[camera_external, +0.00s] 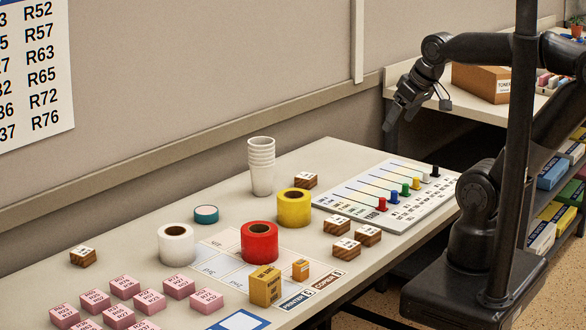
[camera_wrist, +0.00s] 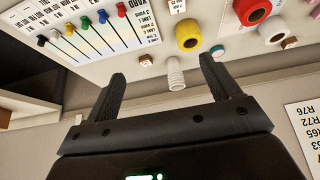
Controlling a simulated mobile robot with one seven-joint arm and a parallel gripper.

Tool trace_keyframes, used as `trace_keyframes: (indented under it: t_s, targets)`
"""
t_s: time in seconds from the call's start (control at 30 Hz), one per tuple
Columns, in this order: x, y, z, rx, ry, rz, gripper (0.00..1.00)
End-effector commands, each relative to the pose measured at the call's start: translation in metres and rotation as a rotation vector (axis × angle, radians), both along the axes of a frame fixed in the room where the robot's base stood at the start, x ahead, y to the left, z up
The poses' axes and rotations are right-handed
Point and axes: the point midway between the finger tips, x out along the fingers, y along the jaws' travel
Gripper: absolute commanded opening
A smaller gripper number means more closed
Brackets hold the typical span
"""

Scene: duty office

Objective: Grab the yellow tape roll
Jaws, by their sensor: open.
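The yellow tape roll (camera_external: 294,207) stands on the table, behind and to the right of the red tape roll (camera_external: 259,242). In the wrist view the yellow tape roll (camera_wrist: 188,35) shows near the top, beyond the fingertips, with the red roll (camera_wrist: 252,10) to its right. My gripper (camera_external: 395,121) is raised beyond the table's right end, well apart from the yellow roll. In the wrist view my gripper (camera_wrist: 162,70) has its two fingers spread wide, with nothing held between them.
Stacked white cups (camera_external: 261,167) stand just behind the yellow roll. A slider board (camera_external: 390,190) lies to its right. A wall runs behind.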

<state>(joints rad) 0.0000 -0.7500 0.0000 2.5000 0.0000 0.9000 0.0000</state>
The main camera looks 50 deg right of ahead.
Motion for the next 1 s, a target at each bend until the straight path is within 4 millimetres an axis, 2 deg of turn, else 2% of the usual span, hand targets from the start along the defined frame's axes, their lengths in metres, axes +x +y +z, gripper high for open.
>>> trace_keyframes:
  t_s: [0.03,0.2,0.43,0.57,0.77,1.0]
  targets:
    - [0.000,0.000,0.000,0.000,0.000,0.000,0.86]
    - [0.000,0.000,0.000,0.000,0.000,0.000,1.00]
    - [0.001,0.000,0.000,0.000,0.001,-0.001,1.00]
    - [0.010,0.002,0.000,0.011,0.019,-0.012,1.00]
    - [0.049,0.009,-0.003,0.054,0.094,-0.074,1.00]
    - [0.107,0.022,-0.020,0.101,0.197,-0.172,1.00]
